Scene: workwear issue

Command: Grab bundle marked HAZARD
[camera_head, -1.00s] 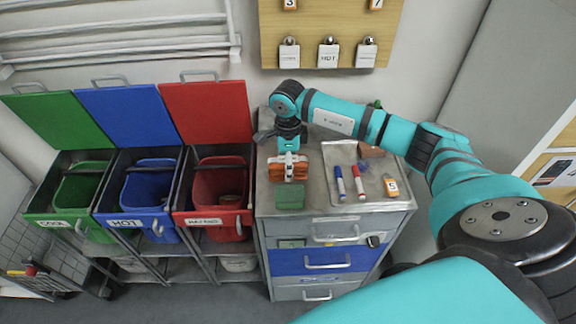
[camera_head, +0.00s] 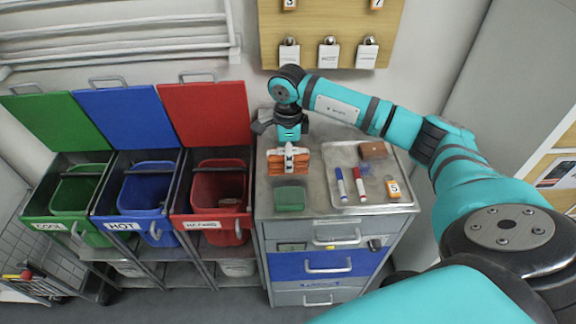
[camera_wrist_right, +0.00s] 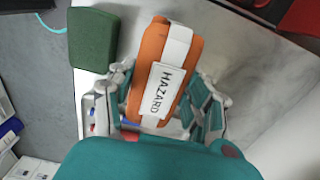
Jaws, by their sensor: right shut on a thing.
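The orange bundle (camera_head: 289,160) has a white band and sits above the top of the metal cabinet. In the right wrist view the bundle (camera_wrist_right: 152,50) carries a white tag reading HAZARD. My right gripper (camera_wrist_right: 168,95) is shut on it, with one finger at each side. In the head view my right gripper (camera_head: 289,148) is at the bundle, below the wrist. I cannot tell whether the bundle touches the cabinet top. My left gripper is not in view.
A green block (camera_head: 290,199) lies just in front of the bundle. A tray (camera_head: 345,196) with markers, a brown item and an orange tag is to its right. Open green (camera_head: 72,190), blue (camera_head: 148,190) and red (camera_head: 219,184) bins stand left of the cabinet.

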